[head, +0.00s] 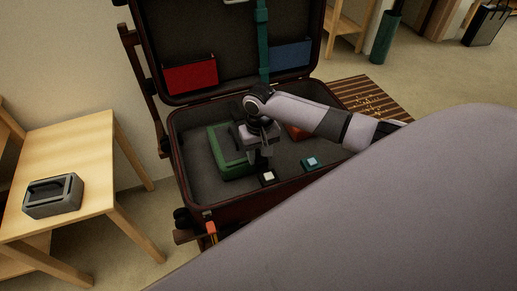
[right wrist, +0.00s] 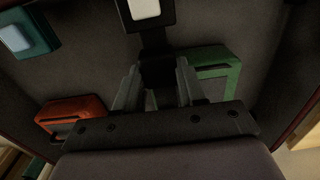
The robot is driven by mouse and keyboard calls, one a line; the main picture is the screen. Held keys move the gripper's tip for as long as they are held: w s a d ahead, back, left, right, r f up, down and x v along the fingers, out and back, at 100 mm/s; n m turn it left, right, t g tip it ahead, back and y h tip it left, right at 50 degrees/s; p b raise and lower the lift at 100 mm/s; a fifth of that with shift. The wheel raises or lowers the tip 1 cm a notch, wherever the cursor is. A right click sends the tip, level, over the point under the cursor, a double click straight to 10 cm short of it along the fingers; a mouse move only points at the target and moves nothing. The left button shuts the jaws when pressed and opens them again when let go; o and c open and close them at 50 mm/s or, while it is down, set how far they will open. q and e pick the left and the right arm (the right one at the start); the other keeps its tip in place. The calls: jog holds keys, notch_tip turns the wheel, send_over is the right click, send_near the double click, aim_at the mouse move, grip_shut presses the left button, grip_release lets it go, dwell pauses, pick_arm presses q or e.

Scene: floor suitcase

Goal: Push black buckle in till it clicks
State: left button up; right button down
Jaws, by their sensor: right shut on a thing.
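The black buckle (head: 268,177) with a pale square button lies in the open suitcase's base near its front edge; it also shows at the top of the right wrist view (right wrist: 144,12). My right gripper (head: 260,161) points down just behind it. In the right wrist view its fingers (right wrist: 157,72) are shut on a small dark piece (right wrist: 160,70), in line with the buckle. A dark strip runs between this piece and the buckle; whether the piece is inside the buckle I cannot tell. My left gripper is not in view.
The suitcase (head: 178,165) lies open on the floor. A green case (head: 218,150) and an orange box (head: 297,132) flank my gripper. A wooden table (head: 85,150) with a grey box (head: 53,196) stands left.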

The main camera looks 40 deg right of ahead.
jog(key=shift+s+a+r+p, duration=0.15)
jog(key=shift+s+r+p, duration=0.1)
jog(key=shift+s+p, duration=0.55)
jog(key=shift+s+a+f+p, duration=0.1)
jog(key=shift+s+f+p, duration=0.05)
jog(key=shift+p, duration=0.3)
jog(key=shift+f, duration=0.1)
jog(key=shift+s+f, duration=0.1)
jog(key=c, duration=0.6)
grip_release()
jog(key=shift+s, duration=0.1)
jog(key=shift+c, duration=0.2)
